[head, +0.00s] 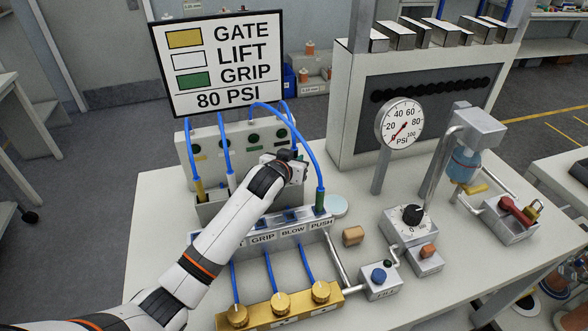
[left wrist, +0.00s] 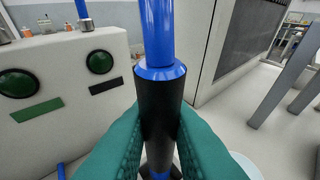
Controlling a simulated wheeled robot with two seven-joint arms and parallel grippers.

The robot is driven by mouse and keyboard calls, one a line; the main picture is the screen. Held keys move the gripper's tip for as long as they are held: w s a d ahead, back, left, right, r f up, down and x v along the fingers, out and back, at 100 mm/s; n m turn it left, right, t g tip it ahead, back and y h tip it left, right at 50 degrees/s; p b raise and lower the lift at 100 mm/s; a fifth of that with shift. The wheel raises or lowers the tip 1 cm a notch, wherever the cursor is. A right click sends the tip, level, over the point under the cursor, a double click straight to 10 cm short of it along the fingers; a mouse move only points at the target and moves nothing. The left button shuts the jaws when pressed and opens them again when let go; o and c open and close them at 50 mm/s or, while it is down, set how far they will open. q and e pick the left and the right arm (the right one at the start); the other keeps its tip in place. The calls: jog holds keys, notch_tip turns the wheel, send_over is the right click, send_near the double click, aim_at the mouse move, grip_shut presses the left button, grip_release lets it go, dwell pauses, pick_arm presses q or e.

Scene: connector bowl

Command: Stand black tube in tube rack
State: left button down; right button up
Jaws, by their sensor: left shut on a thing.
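My left gripper (head: 298,161) is shut on the black tube. The black tube end (left wrist: 158,105) is a black sleeve with a blue hose (left wrist: 157,35) out of its top. It stands about upright between the teal fingers in the left wrist view, its lower end partly hidden by them. In the head view the gripper mostly covers it, in front of the back panel's right side. A grey open-topped holder (head: 209,211), perhaps the tube rack, stands before the panel, partly hidden by my left arm. My right gripper is not in view.
The panel (head: 215,146) has several green ports with coloured labels. A yellow tube end (head: 198,189) and green tube end (head: 320,203) stand left and right of my arm. The labelled manifold (head: 263,239) is in front. A gauge (head: 399,124) and regulator (head: 409,221) stand right.

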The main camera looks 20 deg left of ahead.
pick_arm(q)
notch_tip(320, 180, down, 3)
jog(key=shift+r, duration=0.15)
jog(key=shift+f, duration=0.4)
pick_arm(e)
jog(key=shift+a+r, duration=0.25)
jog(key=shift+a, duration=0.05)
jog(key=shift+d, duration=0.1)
pick_arm(q)
jog(key=shift+f, duration=0.1)
jog(key=c, duration=1.3)
grip_release()
jog(key=shift+c, duration=0.2)
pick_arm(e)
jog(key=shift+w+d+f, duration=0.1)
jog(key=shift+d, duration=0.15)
